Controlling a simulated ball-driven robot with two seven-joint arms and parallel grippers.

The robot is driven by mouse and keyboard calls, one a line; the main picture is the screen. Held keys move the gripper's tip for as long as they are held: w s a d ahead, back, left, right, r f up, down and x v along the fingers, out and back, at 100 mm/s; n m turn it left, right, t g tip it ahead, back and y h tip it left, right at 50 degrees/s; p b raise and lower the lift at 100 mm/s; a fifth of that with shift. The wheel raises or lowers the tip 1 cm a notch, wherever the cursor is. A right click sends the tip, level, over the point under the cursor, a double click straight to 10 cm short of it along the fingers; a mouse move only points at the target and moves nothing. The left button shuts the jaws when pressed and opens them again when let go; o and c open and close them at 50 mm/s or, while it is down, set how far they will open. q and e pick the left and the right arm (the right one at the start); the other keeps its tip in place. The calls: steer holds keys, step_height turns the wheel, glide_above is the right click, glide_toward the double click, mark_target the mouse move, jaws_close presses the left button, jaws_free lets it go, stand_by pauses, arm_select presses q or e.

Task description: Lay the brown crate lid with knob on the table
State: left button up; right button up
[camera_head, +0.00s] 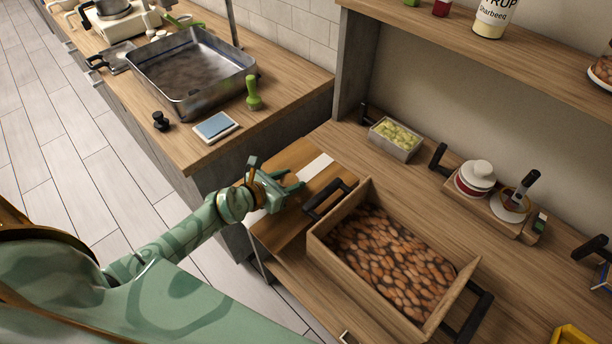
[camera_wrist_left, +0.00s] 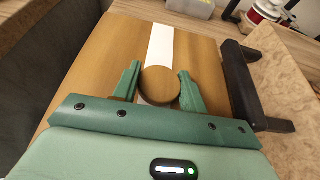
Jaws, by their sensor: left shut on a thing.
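The brown crate lid (camera_head: 298,164) has a white stripe and lies flat at table height, to the left of the crate. Its round brown knob (camera_wrist_left: 160,86) shows in the left wrist view between the fingers. My left gripper (camera_head: 287,186) reaches over the lid, and in the left wrist view (camera_wrist_left: 158,84) it is shut on the knob. The wooden crate (camera_head: 318,252) holds many brown nut-like pieces and has black handles; it is open at the top. I cannot tell whether the lid's underside touches the table (camera_head: 520,293). My right gripper is not in view.
A small box of green pieces (camera_head: 396,138) stands behind the crate. A wooden caddy (camera_head: 490,207) with a white-lidded jar stands at the back right. A shelf (camera_head: 480,43) overhangs the rear. A separate counter with a metal sink (camera_head: 192,108) lies to the left.

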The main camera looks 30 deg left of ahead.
mark_target(304, 176)
arm_select(q)
steer(key=w, duration=0.1)
steer(key=w+d, duration=0.1)
steer(key=w, duration=0.3)
steer(key=shift+d+f, duration=0.1)
steer(key=shift+d, duration=0.25)
steer(key=shift+w+f+b, duration=0.1)
steer(key=shift+b, duration=0.25)
step_height(304, 176, down, 4)
steer(key=b, duration=0.3)
steer(key=shift+r, duration=0.4)
steer(key=shift+f, duration=0.15)
steer(key=o, duration=1)
steer(key=shift+c, duration=0.2)
